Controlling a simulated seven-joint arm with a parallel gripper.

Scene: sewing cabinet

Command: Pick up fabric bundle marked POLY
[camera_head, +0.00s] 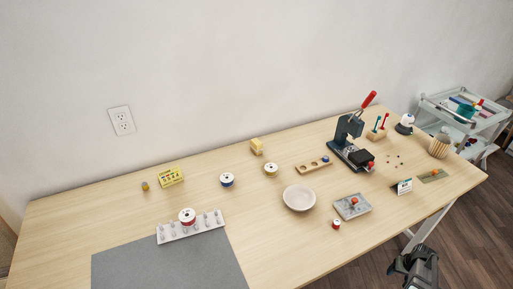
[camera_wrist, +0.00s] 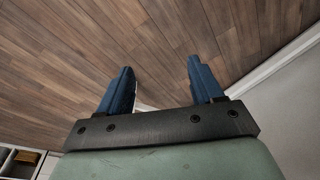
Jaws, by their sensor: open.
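I cannot make out a fabric bundle marked POLY in either view; no label is readable at this size. A small yellow block (camera_head: 256,146) at the back middle of the table could be folded cloth, but I cannot tell. My gripper (camera_wrist: 159,68) is open and empty, its two blue fingers apart over the wooden floor. In the head view a dark part of my arm (camera_head: 420,268) shows at the lower right, beside the table's right end and away from the things on the table.
The table (camera_head: 90,205) carries a yellow marked box (camera_head: 171,176), thread spools (camera_head: 227,180), a pale bowl (camera_head: 299,197), a dark press with a red handle (camera_head: 345,140) and a grey mat (camera_head: 170,268). A white trolley (camera_head: 455,120) stands right. An open shelf (camera_wrist: 20,160) shows lower left.

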